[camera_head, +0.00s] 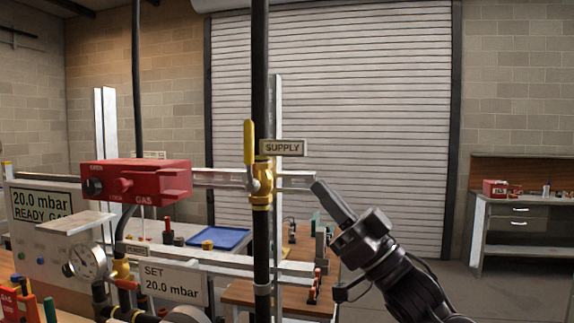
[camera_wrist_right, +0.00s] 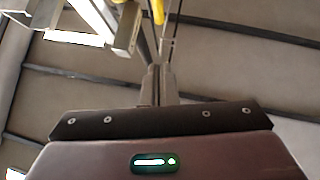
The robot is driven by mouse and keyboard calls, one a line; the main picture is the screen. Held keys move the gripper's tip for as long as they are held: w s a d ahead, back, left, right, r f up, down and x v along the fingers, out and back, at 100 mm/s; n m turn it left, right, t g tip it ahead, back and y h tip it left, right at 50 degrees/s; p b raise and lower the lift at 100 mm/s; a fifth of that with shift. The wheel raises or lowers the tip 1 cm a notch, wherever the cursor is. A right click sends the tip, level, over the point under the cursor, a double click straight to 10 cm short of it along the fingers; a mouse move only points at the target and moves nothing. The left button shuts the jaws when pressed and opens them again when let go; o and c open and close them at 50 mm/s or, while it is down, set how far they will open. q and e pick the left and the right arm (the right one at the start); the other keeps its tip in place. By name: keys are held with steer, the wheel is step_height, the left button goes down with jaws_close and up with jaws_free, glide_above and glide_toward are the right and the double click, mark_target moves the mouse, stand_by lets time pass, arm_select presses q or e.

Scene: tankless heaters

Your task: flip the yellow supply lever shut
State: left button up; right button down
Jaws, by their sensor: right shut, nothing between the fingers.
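The yellow supply lever (camera_head: 249,142) stands upright, roughly in line with the vertical black pipe (camera_head: 261,60), above a brass valve body (camera_head: 262,184). A SUPPLY label (camera_head: 283,148) sits just right of it. My right gripper (camera_head: 317,186) comes in from the lower right, shut and empty. Its tips are right of and lower than the lever, apart from it in the head view, close to the end of a grey rail. In the right wrist view, the shut fingers (camera_wrist_right: 157,70) point up toward a yellow piece (camera_wrist_right: 158,11) at the top edge, probably the lever. My left gripper is not in view.
A red gas box (camera_head: 136,181) is left of the valve. A pressure gauge (camera_head: 88,262) and a SET 20.0 mbar sign (camera_head: 174,282) are lower left. A blue tray (camera_head: 219,238) lies on a bench behind. Space right of the pipe, before the shutter (camera_head: 365,110), looks open.

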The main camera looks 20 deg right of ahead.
mark_target(250, 157)
steer(key=w+a+f+p+x, duration=0.1)
steer(key=p+x, duration=0.5)
steer(key=x, duration=0.6)
steer(key=shift+w+a+f, duration=0.35)
steer(key=shift+w, duration=0.05)
